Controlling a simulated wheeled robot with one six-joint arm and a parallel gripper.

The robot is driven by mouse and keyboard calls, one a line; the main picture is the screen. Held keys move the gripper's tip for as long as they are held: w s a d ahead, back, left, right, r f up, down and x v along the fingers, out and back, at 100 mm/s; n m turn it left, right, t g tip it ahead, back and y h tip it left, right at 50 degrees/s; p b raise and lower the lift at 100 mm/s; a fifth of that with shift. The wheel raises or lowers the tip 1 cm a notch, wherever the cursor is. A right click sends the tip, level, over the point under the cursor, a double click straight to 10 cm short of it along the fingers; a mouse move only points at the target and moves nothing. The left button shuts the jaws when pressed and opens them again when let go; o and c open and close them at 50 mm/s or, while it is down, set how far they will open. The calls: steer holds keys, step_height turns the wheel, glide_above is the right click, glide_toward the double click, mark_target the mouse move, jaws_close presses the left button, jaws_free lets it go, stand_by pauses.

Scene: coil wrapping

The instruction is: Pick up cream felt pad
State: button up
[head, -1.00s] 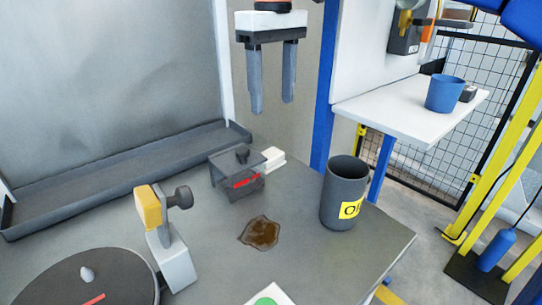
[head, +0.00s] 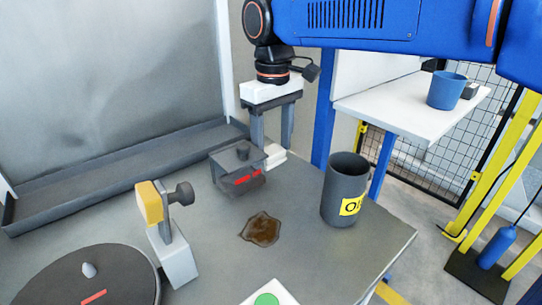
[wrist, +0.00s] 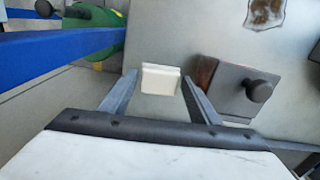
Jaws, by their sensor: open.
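The cream felt pad (head: 276,154) lies on the grey bench just behind the dark lidded box, partly hidden by it in the head view. In the wrist view the pad (wrist: 161,79) appears as a small cream block between and beyond the fingertips. My gripper (head: 272,143) is open, pointing down, with its two fingers apart above and around the pad's place. In the wrist view my gripper (wrist: 158,80) has nothing held between its fingers. I cannot tell whether the fingertips reach down to the pad's level.
The dark box (head: 238,168) with a knobbed lid stands close beside the pad. A brown spill (head: 261,229) and a dark bin (head: 345,190) with a yellow label are nearer. A blue post (head: 323,110) rises behind the bench. A grey trough (head: 120,170) runs along the back left.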

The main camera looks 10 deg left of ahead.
mark_target(273, 151)
steer(key=shift+f, duration=0.6)
steer(key=c, duration=0.7)
steer(key=shift+r, duration=0.15)
step_height(273, 151, up, 10)
steer(key=shift+o, duration=0.5)
